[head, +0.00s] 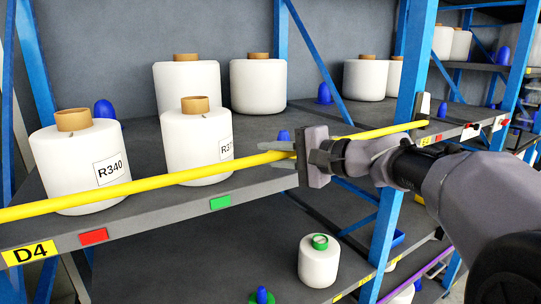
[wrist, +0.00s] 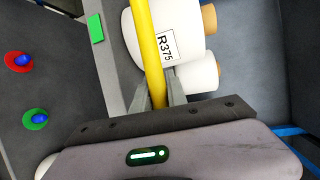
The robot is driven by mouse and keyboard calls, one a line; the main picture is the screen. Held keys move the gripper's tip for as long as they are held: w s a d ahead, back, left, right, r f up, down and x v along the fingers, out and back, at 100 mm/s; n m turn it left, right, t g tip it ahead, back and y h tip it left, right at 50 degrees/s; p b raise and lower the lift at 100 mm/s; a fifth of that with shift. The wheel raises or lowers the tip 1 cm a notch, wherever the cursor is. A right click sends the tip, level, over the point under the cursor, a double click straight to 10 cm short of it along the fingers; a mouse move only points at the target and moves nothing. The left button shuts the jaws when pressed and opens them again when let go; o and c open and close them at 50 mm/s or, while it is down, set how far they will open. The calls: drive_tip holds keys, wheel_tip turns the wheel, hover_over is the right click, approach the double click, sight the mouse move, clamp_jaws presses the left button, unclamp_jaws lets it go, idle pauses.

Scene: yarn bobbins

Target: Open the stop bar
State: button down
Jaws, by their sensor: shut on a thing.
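The stop bar is a long yellow bar (head: 120,189) that runs across the front of the shelf, in front of the white bobbins. It spans from the left edge to the blue post at right. It also shows in the wrist view (wrist: 147,45), running up from between the fingers. My gripper (head: 285,155) is shut on the bar near its middle. The same grip shows in the wrist view (wrist: 158,98), with a finger on each side of the bar. Behind the bar stand bobbin R340 (head: 75,155) and bobbin R375 (head: 190,145).
More white bobbins (head: 258,85) stand deeper on the shelf (head: 140,130). Blue pegs (head: 104,108) stand among them. The blue post (head: 412,70) rises close to my arm. A bobbin with a green core (head: 318,265) stands on the lower shelf. The aisle side is free.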

wheel_tip(320, 180, down, 4)
drive_tip(key=shift+r+b, duration=0.25)
drive_tip(key=shift+b, duration=0.75)
drive_tip(key=c, duration=1.3)
unclamp_jaws()
